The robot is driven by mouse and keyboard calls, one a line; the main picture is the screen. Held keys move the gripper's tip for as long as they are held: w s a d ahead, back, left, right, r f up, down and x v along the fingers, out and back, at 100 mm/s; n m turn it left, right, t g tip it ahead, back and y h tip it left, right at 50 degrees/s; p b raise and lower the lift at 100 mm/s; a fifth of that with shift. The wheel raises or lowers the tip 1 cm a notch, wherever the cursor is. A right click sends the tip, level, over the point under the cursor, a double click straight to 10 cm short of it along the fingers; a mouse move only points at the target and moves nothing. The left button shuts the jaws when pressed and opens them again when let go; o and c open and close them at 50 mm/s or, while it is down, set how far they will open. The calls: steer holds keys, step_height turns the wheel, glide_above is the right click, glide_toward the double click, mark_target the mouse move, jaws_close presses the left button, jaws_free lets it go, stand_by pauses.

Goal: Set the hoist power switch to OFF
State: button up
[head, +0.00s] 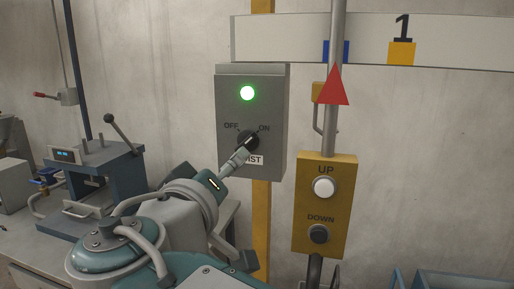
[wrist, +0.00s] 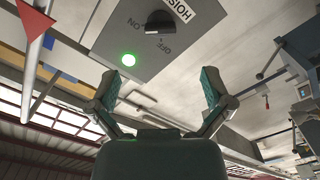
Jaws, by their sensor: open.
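The hoist power switch is a black rotary knob (head: 248,139) on a grey box (head: 229,90), between the printed words OFF on its left and ON on its right. Its handle appears turned towards ON. A green lamp (head: 247,93) above it is lit. In the wrist view the knob (wrist: 159,22) shows at the top, with the lit lamp (wrist: 128,60) below it. My gripper (wrist: 160,88) is open and empty, its two fingers apart, short of the box. In the head view my gripper (head: 237,161) overlaps the box's lower left and part of its label.
A yellow pendant (head: 337,206) with UP and DOWN buttons hangs on a pole to the right of the box. A red triangle (head: 333,88) is on that pole. A bench with a dark press (head: 121,173) stands at the left. Blue bins (head: 455,280) are at the lower right.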

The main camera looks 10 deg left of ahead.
mark_target(246, 147)
steer(key=w, duration=1)
steer(key=shift+w+d, duration=0.3)
steer(key=shift+w, duration=0.1)
steer(key=shift+s, duration=0.1)
steer(key=c, duration=1.1)
